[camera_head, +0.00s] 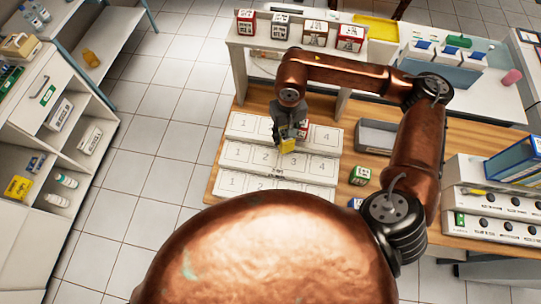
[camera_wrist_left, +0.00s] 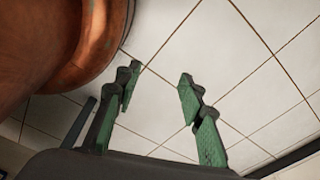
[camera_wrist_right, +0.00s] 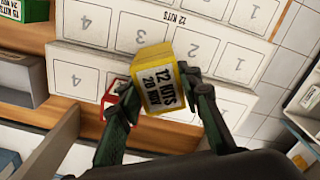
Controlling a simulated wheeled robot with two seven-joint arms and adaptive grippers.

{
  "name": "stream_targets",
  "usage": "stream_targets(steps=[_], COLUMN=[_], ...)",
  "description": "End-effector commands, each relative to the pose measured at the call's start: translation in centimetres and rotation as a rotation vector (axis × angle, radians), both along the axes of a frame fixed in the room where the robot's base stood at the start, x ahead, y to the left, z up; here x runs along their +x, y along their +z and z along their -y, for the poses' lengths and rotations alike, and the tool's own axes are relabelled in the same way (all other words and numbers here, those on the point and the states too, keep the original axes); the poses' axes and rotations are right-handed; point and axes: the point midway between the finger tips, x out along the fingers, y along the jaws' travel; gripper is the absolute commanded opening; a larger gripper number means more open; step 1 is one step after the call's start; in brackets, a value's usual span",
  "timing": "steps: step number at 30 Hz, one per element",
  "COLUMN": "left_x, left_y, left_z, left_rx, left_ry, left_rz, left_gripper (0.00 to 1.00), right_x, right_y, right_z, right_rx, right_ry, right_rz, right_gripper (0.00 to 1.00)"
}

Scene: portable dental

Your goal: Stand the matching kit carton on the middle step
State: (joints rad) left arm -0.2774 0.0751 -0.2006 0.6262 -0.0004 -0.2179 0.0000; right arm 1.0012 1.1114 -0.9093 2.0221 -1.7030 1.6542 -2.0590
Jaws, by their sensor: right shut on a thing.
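My right gripper (camera_head: 283,137) is shut on a yellow carton (camera_head: 287,147). In the right wrist view the carton (camera_wrist_right: 158,88) reads "12 KITS 20 NOV" and is between the fingers (camera_wrist_right: 165,100), over the stepped rack. The rack has three white steps with numbered slots. I cannot tell whether the carton touches a step. A red carton (camera_wrist_right: 112,104), partly hidden by a finger, is beside the gripper at the back step (camera_head: 240,125). My left gripper (camera_wrist_left: 158,95) is open and empty above floor tiles.
Several cartons (camera_head: 246,23) stand on the high shelf (camera_head: 262,43) behind. A green-and-white carton (camera_head: 360,176) is on the wooden table (camera_head: 345,207), right of the steps. A grey tray (camera_head: 375,137) and stacked white units (camera_head: 490,205) occupy the right side.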

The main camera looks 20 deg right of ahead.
Motion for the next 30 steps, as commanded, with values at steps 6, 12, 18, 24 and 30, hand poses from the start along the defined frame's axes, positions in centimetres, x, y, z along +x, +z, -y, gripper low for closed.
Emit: stream_targets(steps=[6,12,18,24,30], left_x=[-6.4,-3.9,0.4,-0.8,-3.2], left_y=[0.7,1.7,2.8,3.5,4.2], left_z=[-0.9,-1.0,-0.6,-0.3,-0.3], left_rx=[0.011,0.01,0.006,0.002,0.004], left_ry=[0.014,0.009,-0.001,0.003,0.011], left_rz=[-0.077,-0.045,0.01,-0.006,-0.035], left_gripper=[0.4,0.4,0.4,0.4,0.4], right_x=[-2.6,-6.0,-9.3,-12.4,-14.8], right_y=[0.4,1.1,2.0,3.0,3.8], right_z=[-0.5,-1.5,-2.1,-2.4,-2.4], right_rx=[-0.006,-0.019,-0.03,-0.035,-0.026], right_ry=[-0.24,-0.622,-1.019,-1.426,-1.802], right_rz=[-0.018,-0.028,-0.028,-0.02,-0.009], right_gripper=[0.08,0.08,0.08,0.08,0.08])
